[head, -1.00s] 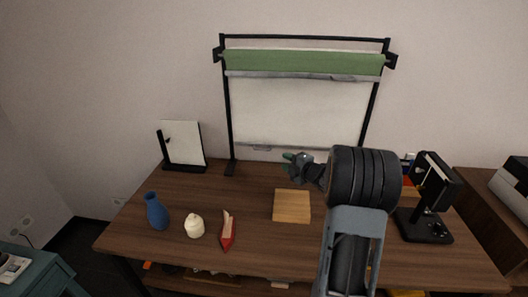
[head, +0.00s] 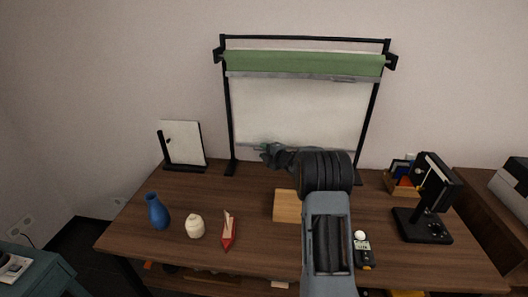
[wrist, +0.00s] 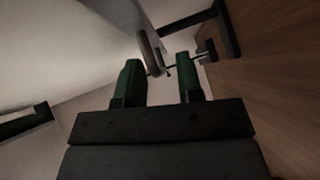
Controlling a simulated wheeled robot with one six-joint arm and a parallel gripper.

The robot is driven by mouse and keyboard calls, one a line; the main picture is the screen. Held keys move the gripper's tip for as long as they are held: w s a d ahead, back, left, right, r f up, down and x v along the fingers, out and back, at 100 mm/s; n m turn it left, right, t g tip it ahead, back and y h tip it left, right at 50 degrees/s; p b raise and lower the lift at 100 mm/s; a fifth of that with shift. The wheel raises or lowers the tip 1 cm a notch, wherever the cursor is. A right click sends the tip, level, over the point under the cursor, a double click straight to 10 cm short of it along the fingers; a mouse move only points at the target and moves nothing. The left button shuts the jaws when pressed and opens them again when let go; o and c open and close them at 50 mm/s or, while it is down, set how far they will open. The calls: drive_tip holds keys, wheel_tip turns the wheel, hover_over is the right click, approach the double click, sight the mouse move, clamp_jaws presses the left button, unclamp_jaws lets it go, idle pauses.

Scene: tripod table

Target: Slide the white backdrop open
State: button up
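The white backdrop (head: 295,113) hangs down in a black stand (head: 229,125) at the back of the table, under a green roll (head: 300,64). Its lower edge is close above the tabletop. My gripper (head: 268,150) is in front of that lower edge, left of its middle, and hides part of it. In the wrist view my gripper (wrist: 159,68) has its two green fingers apart. A grey handle-like bar (wrist: 151,48) lies just beyond and between the fingertips. I cannot tell whether the fingers touch it.
A wooden block (head: 286,206) lies in front, partly behind my arm. A blue vase (head: 156,211), a white jar (head: 195,226) and a red item (head: 229,233) stand front left. A white panel (head: 183,143) stands back left. A black device (head: 426,205) stands right.

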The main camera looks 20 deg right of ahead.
drive_tip(key=shift+w, duration=0.15)
clamp_jaws()
idle(0.5)
